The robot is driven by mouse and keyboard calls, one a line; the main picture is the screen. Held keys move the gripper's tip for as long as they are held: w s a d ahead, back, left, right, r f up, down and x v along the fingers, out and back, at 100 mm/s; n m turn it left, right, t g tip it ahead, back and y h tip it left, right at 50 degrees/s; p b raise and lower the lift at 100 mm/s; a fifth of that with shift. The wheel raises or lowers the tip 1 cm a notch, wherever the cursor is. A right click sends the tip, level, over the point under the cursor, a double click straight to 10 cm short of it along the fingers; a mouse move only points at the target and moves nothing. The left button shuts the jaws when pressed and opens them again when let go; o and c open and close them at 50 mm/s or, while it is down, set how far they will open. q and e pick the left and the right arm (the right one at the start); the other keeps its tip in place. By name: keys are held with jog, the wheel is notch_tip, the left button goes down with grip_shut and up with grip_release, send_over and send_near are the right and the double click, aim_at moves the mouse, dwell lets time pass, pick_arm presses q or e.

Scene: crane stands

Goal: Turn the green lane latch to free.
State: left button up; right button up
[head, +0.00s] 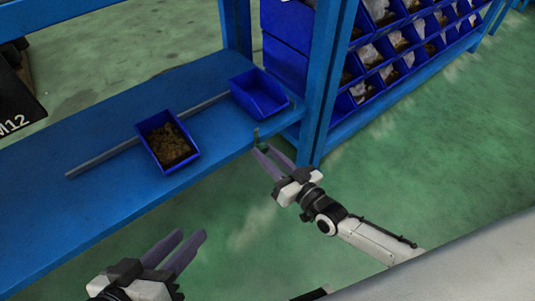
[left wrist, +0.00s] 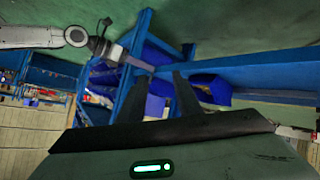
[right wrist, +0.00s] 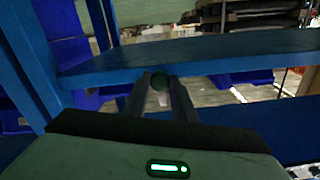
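The green lane latch (head: 262,147) is a small green part at the front edge of the blue shelf, near the blue upright. In the right wrist view its round green end (right wrist: 159,81) fills the narrow gap between the fingertips. My right gripper (head: 263,149) has its fingers on both sides of it and looks shut on it; the fingertips hide part of the latch. Its exact turn angle is hard to tell. My left gripper (head: 192,236) is open and empty, in front of the shelf and apart from it. It also shows in the left wrist view (left wrist: 159,76).
The blue shelf (head: 70,205) holds a blue bin with brown parts (head: 170,145), an empty-looking blue bin (head: 259,93) and a grey rail (head: 105,158). A blue upright (head: 322,85) stands close beside my right gripper. A rack of blue bins (head: 400,50) stands behind it. Green floor is clear at the right.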

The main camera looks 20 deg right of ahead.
pick_arm(q)
jog(key=shift+r, duration=0.15)
pick_arm(e)
jog(key=shift+n, duration=0.3)
jog(key=shift+p, duration=0.35)
jog(key=shift+r+n+p, duration=0.1)
jog(key=shift+n+p, duration=0.25)
jog(key=shift+n, duration=0.45)
jog(key=n+p, duration=0.1)
jog(key=n, duration=0.1)
jog(key=shift+n, duration=0.4)
jog(key=n+p, duration=0.1)
jog(key=n, duration=0.2)
jog(key=shift+n, duration=0.3)
jog(key=n, duration=0.4)
jog(key=shift+p, duration=0.3)
jog(key=n, duration=0.3)
jog(key=shift+n, duration=0.3)
pick_arm(q)
jog(key=shift+s+a+f+g+y, duration=0.1)
jog(key=shift+a+f+g+y, duration=0.3)
jog(key=shift+f, duration=0.45)
jog(key=shift+s+a+f+g+y, duration=0.1)
jog(key=shift+a+f+g+y, duration=0.1)
jog(key=shift+a+f+y, duration=0.5)
pick_arm(e)
jog(key=shift+n, duration=0.9)
pick_arm(q)
jog(key=shift+d, duration=0.15)
